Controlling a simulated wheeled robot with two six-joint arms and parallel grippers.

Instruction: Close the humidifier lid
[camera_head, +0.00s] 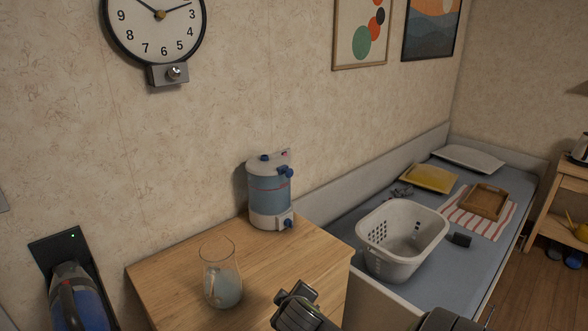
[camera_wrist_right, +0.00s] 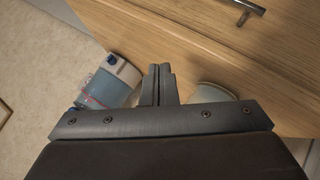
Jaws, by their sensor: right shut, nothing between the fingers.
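The humidifier (camera_head: 270,195) stands upright at the back right of the wooden cabinet top. It has a pale blue tank, a white base with a blue knob, and a white top with blue fittings. Its white lid (camera_head: 271,160) is at the top; whether it is fully down is too small to tell. My right gripper (camera_head: 297,292) is at the cabinet's front edge, below and apart from the humidifier. In the right wrist view its fingers (camera_wrist_right: 158,70) are together and empty, with the humidifier (camera_wrist_right: 108,84) beside them on the left.
A clear glass jug (camera_head: 221,275) stands on the cabinet top (camera_head: 270,263), left of my right gripper. A bed with a white basket (camera_head: 402,240) is to the right. A wall clock (camera_head: 155,25) hangs above. A blue handheld device (camera_head: 80,295) is at the lower left.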

